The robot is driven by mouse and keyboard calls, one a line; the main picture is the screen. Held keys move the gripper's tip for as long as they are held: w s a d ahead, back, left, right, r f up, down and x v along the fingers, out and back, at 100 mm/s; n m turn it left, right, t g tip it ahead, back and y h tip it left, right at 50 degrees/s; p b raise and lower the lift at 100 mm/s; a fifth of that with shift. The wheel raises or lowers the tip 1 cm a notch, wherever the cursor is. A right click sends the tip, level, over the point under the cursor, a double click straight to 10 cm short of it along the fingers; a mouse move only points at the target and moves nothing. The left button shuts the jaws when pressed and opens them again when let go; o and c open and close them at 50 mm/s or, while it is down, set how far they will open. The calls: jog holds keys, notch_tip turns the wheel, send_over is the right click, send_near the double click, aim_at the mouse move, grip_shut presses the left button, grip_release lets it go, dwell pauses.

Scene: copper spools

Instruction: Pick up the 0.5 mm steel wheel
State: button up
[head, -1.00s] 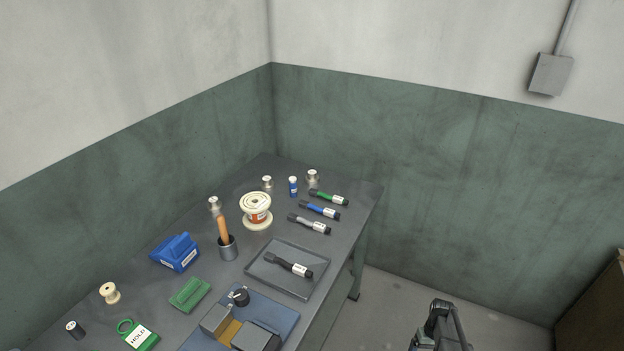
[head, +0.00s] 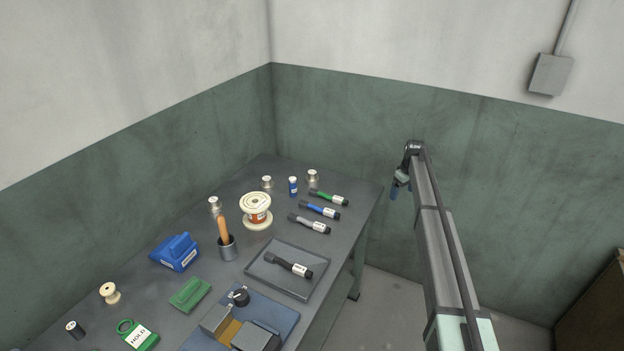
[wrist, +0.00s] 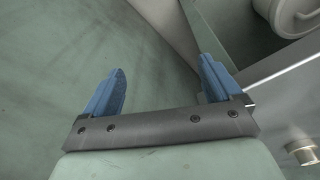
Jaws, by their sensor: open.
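The labels are too small to read, so I cannot tell for certain which thing is the 0.5 mm steel wheel. Handled tools with white labels lie on the bench: a green one (head: 328,198), a blue one (head: 319,210), a grey one (head: 308,223) and a black one (head: 289,267), the last in a shallow tray (head: 316,289). My gripper (head: 398,187) hangs to the right of the bench, past its edge, apart from all of them. In the wrist view my gripper (wrist: 160,78) has its blue fingers wide apart with nothing between them.
A large white spool (head: 256,204), several metal pieces (head: 313,178), a blue bottle (head: 293,187), a cup with a wooden handle (head: 228,248) and a blue holder (head: 176,252) stand on the bench (head: 215,297). A blue base with blocks (head: 256,335) is at the front.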

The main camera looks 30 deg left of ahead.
jog(key=w+a+r, duration=0.3)
jog(key=r, duration=0.1)
notch_tip(320, 180, up, 12)
jog(key=n+g, duration=0.1)
jog(key=n, duration=0.4)
send_over(312, 172)
jog(key=shift+h, duration=0.4)
jog(key=f, duration=0.7)
jog(key=shift+s+f, duration=0.15)
jog(key=shift+s, duration=0.05)
jog(key=shift+w+f, duration=0.2)
jog(key=shift+f, duration=2.8)
jog(key=c, duration=1.2)
